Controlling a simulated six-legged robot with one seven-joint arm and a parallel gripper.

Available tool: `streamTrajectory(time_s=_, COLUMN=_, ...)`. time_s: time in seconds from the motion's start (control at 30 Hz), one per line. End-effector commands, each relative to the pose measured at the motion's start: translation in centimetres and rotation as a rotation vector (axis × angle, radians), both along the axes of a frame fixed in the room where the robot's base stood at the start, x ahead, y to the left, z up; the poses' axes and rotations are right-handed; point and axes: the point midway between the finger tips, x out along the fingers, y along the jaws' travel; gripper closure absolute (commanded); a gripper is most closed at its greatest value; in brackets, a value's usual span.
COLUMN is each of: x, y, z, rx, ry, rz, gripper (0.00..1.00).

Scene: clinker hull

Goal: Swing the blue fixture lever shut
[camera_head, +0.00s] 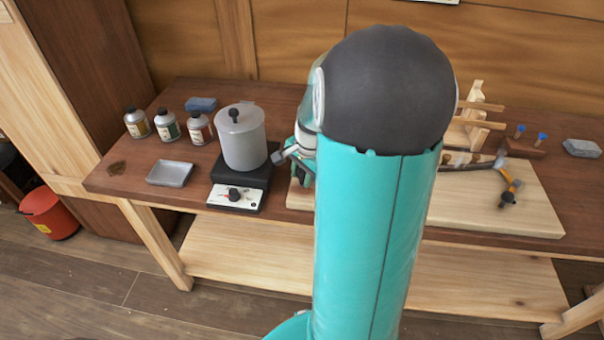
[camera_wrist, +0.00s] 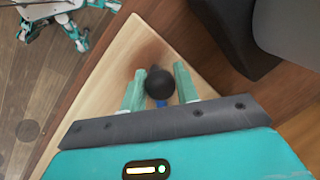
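In the wrist view my gripper (camera_wrist: 160,80) has its two teal fingers on either side of a round black knob (camera_wrist: 159,85). The knob fills the space between the fingers, with no clear gap on either side. A small bit of the blue lever (camera_wrist: 160,103) shows just below the knob; the rest of the lever and its fixture are hidden. The knob is above the pale wooden board (camera_wrist: 101,80), near one corner of it. In the head view my own arm covers the middle of the bench, and the blue lever cannot be made out.
A grey pot (camera_head: 241,138) stands on a black hotplate (camera_head: 236,197) just left of my gripper. Several bottles (camera_head: 168,125) and a grey tray (camera_head: 170,173) lie farther left. On the board's right is an orange lever (camera_head: 511,181) with a black knob. A wooden rack (camera_head: 474,120) stands behind.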

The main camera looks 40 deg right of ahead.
Motion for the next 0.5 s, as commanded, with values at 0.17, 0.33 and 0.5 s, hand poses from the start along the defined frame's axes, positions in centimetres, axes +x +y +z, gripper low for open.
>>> streamTrajectory(time_s=0.17, x=0.0, y=0.0, z=0.0, rx=0.0, ry=0.0, rz=0.002, gripper=1.0)
streamTrajectory(time_s=0.33, x=-0.3, y=0.0, z=0.1, rx=0.0, ry=-0.001, rz=0.026, gripper=1.0)
streamTrajectory(time_s=0.5, x=-1.1, y=-0.1, z=0.1, rx=0.0, ry=0.0, rz=0.096, gripper=1.0)
